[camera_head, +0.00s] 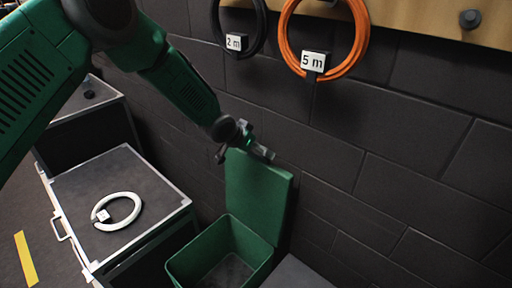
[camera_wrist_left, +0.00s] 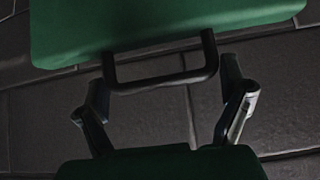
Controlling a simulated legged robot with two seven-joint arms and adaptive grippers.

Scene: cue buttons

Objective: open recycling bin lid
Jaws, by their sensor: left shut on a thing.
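The green recycling bin (camera_head: 218,252) stands low by the wall, and its inside shows from above. Its green lid (camera_head: 258,195) stands raised, nearly upright at the wall side. The lid also fills the top of the left wrist view (camera_wrist_left: 165,28), with a dark bracket handle (camera_wrist_left: 162,80) on its edge. My left gripper (camera_head: 246,148) is at the lid's upper edge. My right gripper is not in view.
A dark case (camera_head: 150,190) with a white cable coil (camera_head: 117,211) stands left of the bin. A black coil (camera_head: 238,50) and an orange coil (camera_head: 325,65) hang on the dark block wall (camera_head: 400,170) above. A grey surface (camera_head: 298,275) is right of the bin.

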